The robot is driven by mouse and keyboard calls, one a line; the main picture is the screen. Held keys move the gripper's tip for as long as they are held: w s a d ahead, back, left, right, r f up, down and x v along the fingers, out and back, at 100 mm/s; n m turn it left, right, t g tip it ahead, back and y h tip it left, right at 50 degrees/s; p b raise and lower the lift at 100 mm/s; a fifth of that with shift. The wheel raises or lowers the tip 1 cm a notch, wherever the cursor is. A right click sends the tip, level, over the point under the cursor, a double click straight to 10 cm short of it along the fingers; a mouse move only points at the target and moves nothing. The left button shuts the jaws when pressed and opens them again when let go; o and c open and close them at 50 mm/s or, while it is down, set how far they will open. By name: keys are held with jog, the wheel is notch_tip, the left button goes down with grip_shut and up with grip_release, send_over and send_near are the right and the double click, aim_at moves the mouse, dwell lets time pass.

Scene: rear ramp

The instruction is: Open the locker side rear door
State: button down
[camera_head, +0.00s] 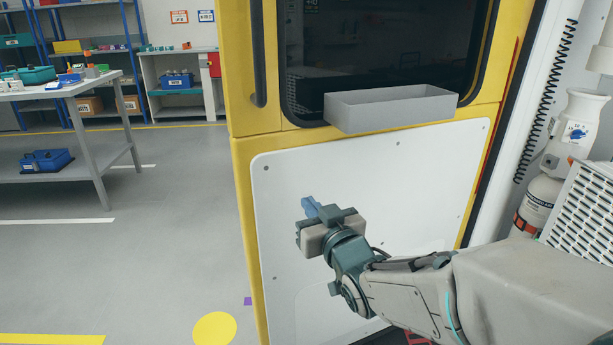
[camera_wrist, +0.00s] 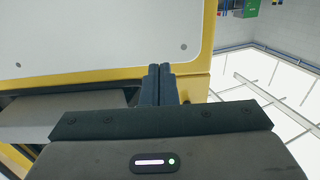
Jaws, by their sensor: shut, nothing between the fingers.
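The rear door has a yellow frame (camera_head: 243,105), a dark window (camera_head: 390,45) and a white lower panel (camera_head: 400,180). A long black vertical handle (camera_head: 258,60) is on its left side, above my gripper. The door's left edge stands free against the workshop floor, and its right side meets the white vehicle wall. My gripper (camera_head: 309,205) is shut and empty in front of the white panel, below the handle. In the wrist view the closed fingers (camera_wrist: 159,72) overlap the yellow frame (camera_wrist: 125,75); whether they touch it I cannot tell.
A grey tray (camera_head: 390,112) juts from the door below the window. At right are a gas cylinder (camera_head: 540,200), a coiled black cord (camera_head: 545,100) and a slotted white panel (camera_head: 585,215). A workbench (camera_head: 75,88) stands far left. The floor (camera_head: 180,215) left of the door is open.

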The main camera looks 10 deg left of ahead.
aim_at(286, 173)
jog(key=b+x, duration=0.1)
jog(key=x, duration=1)
jog(key=shift+w+a, duration=0.2)
jog(key=shift+w, duration=0.15)
jog(key=shift+w, duration=0.1)
